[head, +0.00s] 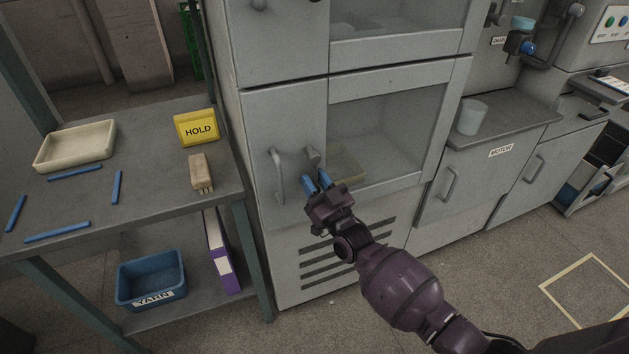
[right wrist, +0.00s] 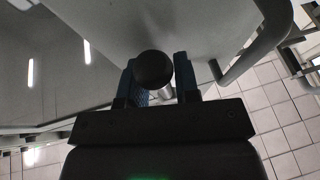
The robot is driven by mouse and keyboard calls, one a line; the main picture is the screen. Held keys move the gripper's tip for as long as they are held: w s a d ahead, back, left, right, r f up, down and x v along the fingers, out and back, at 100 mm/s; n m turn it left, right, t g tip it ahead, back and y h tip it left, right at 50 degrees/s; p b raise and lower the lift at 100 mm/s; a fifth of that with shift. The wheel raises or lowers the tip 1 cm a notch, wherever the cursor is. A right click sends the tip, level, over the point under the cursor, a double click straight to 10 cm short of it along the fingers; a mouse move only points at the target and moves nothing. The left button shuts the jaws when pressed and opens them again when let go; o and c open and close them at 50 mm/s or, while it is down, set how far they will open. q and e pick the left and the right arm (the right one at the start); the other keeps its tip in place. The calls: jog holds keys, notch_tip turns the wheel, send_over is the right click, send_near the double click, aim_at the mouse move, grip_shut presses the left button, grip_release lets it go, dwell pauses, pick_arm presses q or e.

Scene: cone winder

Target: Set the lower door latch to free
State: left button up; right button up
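The lower door (head: 300,120) of the grey cabinet appears closed. It has a pale bar handle (head: 277,176) on its left and the latch (head: 313,156), a small grey knob, just right of it. My right gripper (head: 318,183) has its blue fingers just below the latch, pointing at the door. In the right wrist view, a dark round knob (right wrist: 153,68) shows at the fingers of my right gripper (right wrist: 164,75), overlapping the left finger. The fingers stand apart; I cannot tell whether they touch the knob. The latch's setting is not readable. My left gripper is not in view.
A table (head: 150,195) on the left holds a tray (head: 75,146), a yellow HOLD sign (head: 197,128), a brush (head: 200,172) and several blue sticks. Floor in front of the vents is clear.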

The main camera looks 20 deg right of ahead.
grip_shut()
